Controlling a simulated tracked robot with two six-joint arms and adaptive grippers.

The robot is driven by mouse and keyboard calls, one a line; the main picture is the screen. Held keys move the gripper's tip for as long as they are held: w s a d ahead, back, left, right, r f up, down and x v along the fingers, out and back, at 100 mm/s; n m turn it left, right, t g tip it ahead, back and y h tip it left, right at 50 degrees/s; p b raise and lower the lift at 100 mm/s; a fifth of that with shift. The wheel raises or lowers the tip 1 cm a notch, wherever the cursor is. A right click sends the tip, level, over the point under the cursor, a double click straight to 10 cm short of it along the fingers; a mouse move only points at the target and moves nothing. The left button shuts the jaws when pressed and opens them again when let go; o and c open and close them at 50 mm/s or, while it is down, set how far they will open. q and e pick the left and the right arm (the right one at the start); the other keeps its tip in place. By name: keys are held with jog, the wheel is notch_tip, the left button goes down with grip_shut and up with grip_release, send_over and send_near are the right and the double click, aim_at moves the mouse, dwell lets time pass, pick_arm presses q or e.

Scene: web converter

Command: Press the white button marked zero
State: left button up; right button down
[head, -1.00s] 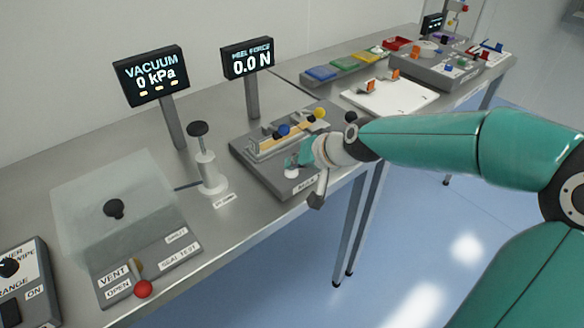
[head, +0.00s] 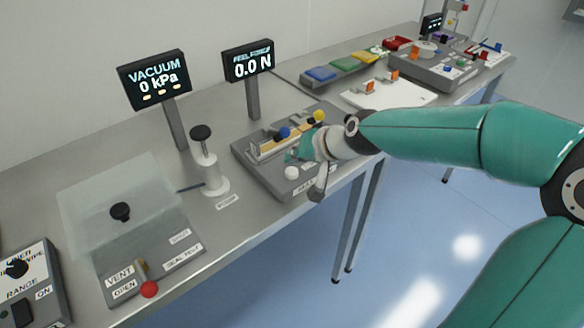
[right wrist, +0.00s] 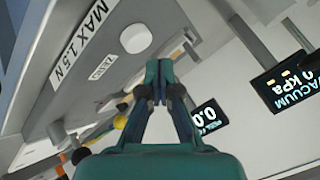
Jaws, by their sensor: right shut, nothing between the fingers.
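The white button (head: 292,173) is a round cap at the front of the grey peel-force station (head: 262,178). In the right wrist view the white button (right wrist: 135,38) sits beside a label reading ZERO (right wrist: 103,67). My right gripper (head: 293,156) has teal fingers and is shut and empty, just behind the button in the head view. In the right wrist view its closed fingertips (right wrist: 159,66) are close to the button but look apart from it. My left gripper is not in view.
The peel force display (head: 248,63) reads 0.0 N. The station's rail with blue and yellow knobs (head: 284,132) is close to my gripper. A white post with a black knob (head: 208,170) stands to the left, with a clear-lidded vacuum box (head: 120,235) beyond it.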

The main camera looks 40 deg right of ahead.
aim_at(294, 172)
jog(key=shift+r+p, duration=1.65)
jog(key=shift+r, duration=0.55)
jog(key=shift+f, duration=0.1)
